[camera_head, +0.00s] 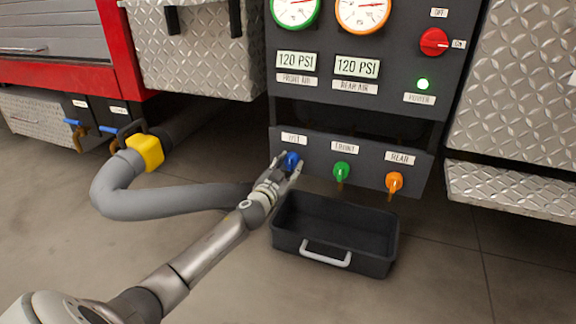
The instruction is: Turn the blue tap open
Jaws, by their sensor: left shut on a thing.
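The blue tap (291,160) is on the lower dark panel, at its left end, under a small white label. My left gripper (289,165) reaches up to it from the lower left, with its fingers on both sides of the tap's handle. It is shut on the blue tap, and its fingers hide part of it. My right gripper is not in view.
A green tap (341,172) and an orange tap (394,182) sit to the right on the same panel. A black bin (335,233) stands on the floor below. A grey hose (170,200) with a yellow coupling (147,152) lies left. Gauges and a red knob (433,41) are above.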

